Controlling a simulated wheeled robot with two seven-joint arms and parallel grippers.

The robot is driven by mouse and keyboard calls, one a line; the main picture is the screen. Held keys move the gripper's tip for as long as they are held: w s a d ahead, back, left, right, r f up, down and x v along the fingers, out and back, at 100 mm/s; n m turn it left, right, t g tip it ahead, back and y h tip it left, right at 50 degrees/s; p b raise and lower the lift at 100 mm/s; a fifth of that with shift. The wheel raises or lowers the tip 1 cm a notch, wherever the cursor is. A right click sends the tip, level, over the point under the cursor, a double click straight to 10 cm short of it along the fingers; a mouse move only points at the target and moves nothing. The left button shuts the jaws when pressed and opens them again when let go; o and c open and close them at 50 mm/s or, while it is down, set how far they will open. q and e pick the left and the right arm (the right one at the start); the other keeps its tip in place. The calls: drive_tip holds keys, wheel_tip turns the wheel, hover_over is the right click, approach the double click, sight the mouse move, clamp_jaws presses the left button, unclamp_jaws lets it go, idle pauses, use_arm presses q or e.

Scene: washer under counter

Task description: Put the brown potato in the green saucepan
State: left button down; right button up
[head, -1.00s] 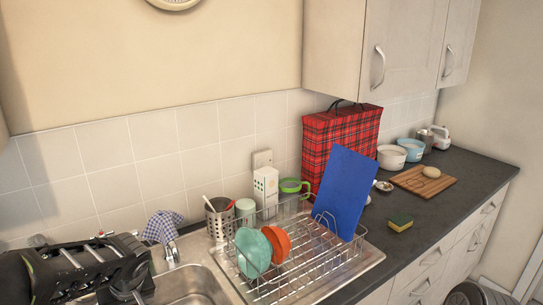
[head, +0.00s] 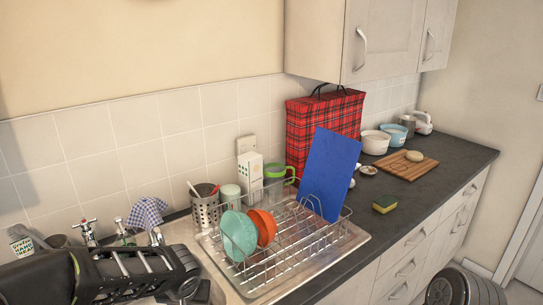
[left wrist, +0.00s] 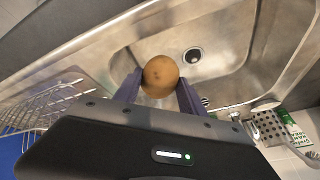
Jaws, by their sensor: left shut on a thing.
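In the left wrist view my left gripper (left wrist: 162,90) is shut on a round brown potato (left wrist: 160,74), held between its fingertips above the steel sink (left wrist: 225,45). In the head view my left gripper (head: 188,286) is at the lower left, over the sink area; the potato cannot be made out there. I cannot identify a green saucepan in either view. A green item with a loop handle (head: 276,171) stands behind the dish rack, partly hidden, and looks like a mug. My right gripper is not in view.
A wire dish rack (head: 290,262) holds a teal dish (head: 238,236), an orange dish (head: 264,226) and a blue board (head: 329,172). A tartan bag (head: 305,118), a sponge (head: 385,203) and a wooden board (head: 405,169) with a pale round item are on the counter. Taps (head: 88,232) stand behind the sink.

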use_arm(q)
drive_tip(key=shift+d+f, duration=0.3)
drive_tip(key=shift+d, duration=0.05)
